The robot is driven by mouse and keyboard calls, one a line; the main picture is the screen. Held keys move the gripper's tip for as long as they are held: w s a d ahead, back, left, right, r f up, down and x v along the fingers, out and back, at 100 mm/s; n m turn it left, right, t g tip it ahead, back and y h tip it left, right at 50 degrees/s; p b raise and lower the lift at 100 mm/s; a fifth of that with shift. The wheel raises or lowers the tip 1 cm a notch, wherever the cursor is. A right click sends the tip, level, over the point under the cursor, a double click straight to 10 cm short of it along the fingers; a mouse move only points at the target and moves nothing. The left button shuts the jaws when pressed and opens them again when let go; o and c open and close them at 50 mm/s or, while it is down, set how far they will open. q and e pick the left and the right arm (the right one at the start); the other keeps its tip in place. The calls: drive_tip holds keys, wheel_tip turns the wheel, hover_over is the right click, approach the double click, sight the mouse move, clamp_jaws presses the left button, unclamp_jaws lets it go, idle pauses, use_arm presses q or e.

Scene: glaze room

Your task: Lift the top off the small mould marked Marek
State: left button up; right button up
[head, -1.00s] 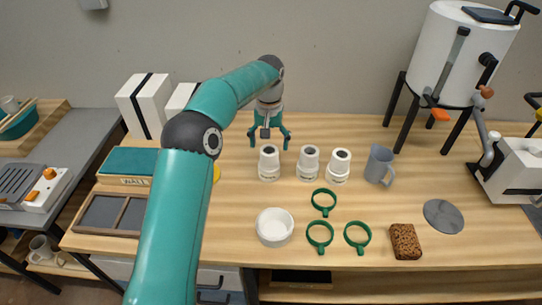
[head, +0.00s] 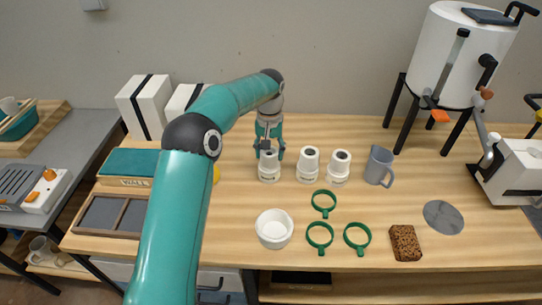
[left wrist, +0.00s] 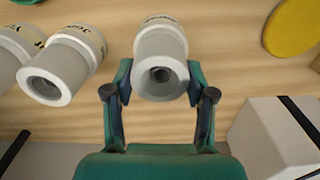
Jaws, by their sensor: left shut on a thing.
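Three small white moulds with grey tops stand in a row on the bench. My left gripper (head: 269,150) is lowered over the leftmost mould (head: 269,173) and shut on its upper part. In the left wrist view my left gripper (left wrist: 160,80) has a finger on each side of the grey top (left wrist: 160,48). Lettering on this mould is too foreshortened to read there. The middle mould (head: 307,172) and the right mould (head: 337,174) stand free; their labels are only partly readable. The gripped mould looks upright on the bench. My right gripper is out of view.
A grey mug (head: 380,167) stands right of the moulds. In front are a white bowl (head: 262,236), three green rings (head: 313,192), a brown sponge (head: 405,243) and a dark disc (head: 443,217). White blocks (head: 134,105) stand behind at the left. The bench between mug and disc is clear.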

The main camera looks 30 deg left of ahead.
use_arm(q)
drive_tip(key=shift+r, duration=0.85)
wheel_tip(320, 180, up, 18)
drive_tip(key=p, duration=0.7)
drive_tip(key=shift+r+p, duration=0.2)
drive_tip(key=shift+p, duration=0.1)
drive_tip(key=s+d+f+m, duration=0.2)
drive_tip(key=s+d+f, duration=0.1)
drive_tip(key=d+f, duration=0.5)
drive_tip(key=s+d+f+m, duration=0.2)
drive_tip(key=d+f+m, duration=0.1)
drive_tip(key=d+f, duration=0.5)
drive_tip(key=shift+s+d+f, duration=0.2)
drive_tip(key=shift+s+d, duration=0.2)
drive_tip(key=shift+d, duration=0.15)
